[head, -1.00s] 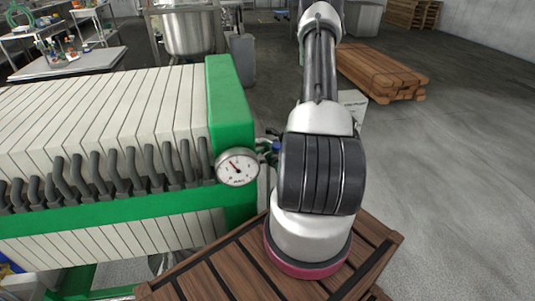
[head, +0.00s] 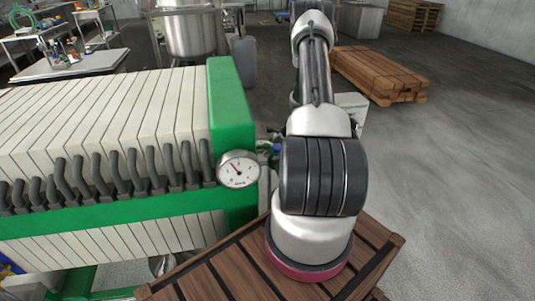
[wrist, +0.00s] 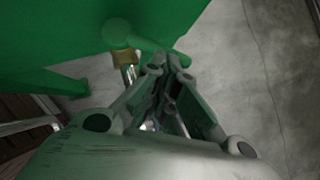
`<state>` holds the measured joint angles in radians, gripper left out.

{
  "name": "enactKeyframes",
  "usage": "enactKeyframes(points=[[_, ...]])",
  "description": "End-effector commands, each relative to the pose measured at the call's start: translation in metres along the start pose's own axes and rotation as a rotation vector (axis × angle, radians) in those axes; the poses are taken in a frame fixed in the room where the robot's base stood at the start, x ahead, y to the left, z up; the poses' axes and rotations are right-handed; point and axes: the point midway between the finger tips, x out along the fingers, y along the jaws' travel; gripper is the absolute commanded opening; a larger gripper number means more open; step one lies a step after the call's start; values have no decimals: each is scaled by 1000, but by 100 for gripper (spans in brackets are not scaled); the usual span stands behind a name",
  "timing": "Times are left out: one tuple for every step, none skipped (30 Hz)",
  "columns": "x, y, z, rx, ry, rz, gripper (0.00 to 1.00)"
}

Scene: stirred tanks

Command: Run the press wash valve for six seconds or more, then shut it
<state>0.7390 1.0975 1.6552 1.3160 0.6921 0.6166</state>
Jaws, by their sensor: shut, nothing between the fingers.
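The green-framed filter press (head: 232,110) with pale plates fills the left of the head view. In the wrist view a green bar with a rounded end (wrist: 116,33) stands by the green press plate, above a brass fitting (wrist: 125,57) and a shiny pipe. These may be the press wash valve and its handle; I cannot tell its position. My gripper (wrist: 172,70) is shut and empty, its fingertips close to the bar's right part; touching or apart is unclear. In the head view my arm hides the gripper. A small blue part (head: 276,149) shows beside the press end.
A pressure gauge (head: 238,169) sits on the press end, close to my arm. A wooden-slatted surface (head: 225,272) lies below my arm. Stacked timber (head: 380,72) and a steel tank (head: 190,35) stand behind. The grey floor to the right is clear.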

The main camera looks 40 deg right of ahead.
Motion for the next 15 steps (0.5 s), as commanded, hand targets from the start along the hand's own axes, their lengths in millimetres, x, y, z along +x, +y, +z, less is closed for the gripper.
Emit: enactKeyframes(points=[[3,-2,2,-36,-1,27,0],[4,-4,3,-58,0,45,0],[5,-5,5,-86,-1,68,0],[6,-6,7,-107,0,86,0],[7,-7,8,-129,0,104,0],[9,-8,9,-155,0,125,0],[10,-9,10,-174,0,142,0],[10,-10,12,-193,0,157,0],[12,-10,13,-218,0,177,0],[13,-11,15,-235,0,192,0],[14,-12,15,-252,1,206,0],[15,-12,17,-272,0,224,0],[16,-12,18,-288,1,236,0],[16,-13,19,-301,0,248,0],[17,-14,20,-320,0,262,0]])
